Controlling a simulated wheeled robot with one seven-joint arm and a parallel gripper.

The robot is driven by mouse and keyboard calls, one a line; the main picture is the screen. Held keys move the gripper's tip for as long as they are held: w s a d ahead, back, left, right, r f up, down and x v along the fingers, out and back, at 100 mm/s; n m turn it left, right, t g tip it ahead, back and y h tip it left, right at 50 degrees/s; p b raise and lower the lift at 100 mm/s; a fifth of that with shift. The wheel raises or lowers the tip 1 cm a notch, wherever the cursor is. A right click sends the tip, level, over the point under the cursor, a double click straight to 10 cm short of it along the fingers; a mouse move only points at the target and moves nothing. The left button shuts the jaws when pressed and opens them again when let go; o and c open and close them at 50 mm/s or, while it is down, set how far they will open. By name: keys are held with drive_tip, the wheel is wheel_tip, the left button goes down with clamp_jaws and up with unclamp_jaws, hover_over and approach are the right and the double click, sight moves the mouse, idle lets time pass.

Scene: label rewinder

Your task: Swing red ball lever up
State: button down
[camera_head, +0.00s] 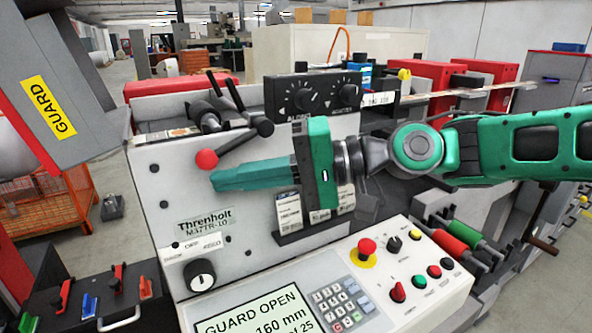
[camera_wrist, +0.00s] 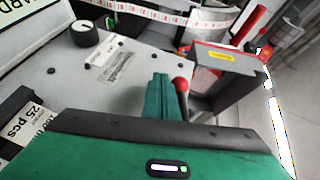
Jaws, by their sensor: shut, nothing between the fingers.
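The red ball (camera_head: 207,159) is on the end of a dark lever rod (camera_head: 236,143) on the machine's pale front panel. The rod slopes down and left from a black pivot (camera_head: 265,128). My green gripper (camera_head: 214,181) reaches in from the right, shut and empty, with its tips just below the ball in the head view. In the wrist view the gripper fingers (camera_wrist: 160,82) stand immediately left of the red ball (camera_wrist: 181,85). I cannot tell whether they touch it. The rod is mostly hidden in the wrist view.
A grey guard (camera_head: 55,100) with a yellow label hangs open at upper left. Black dials (camera_head: 312,95) sit above my gripper. A control console (camera_head: 330,290) with buttons and a screen juts out below. A black knob (camera_head: 200,275) is at lower left on the panel.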

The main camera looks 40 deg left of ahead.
drive_tip(key=w+d+f, duration=0.5)
drive_tip(key=w+d, duration=0.1)
drive_tip(key=d, duration=0.3)
drive_tip(key=shift+w, duration=0.15)
idle(0.6)
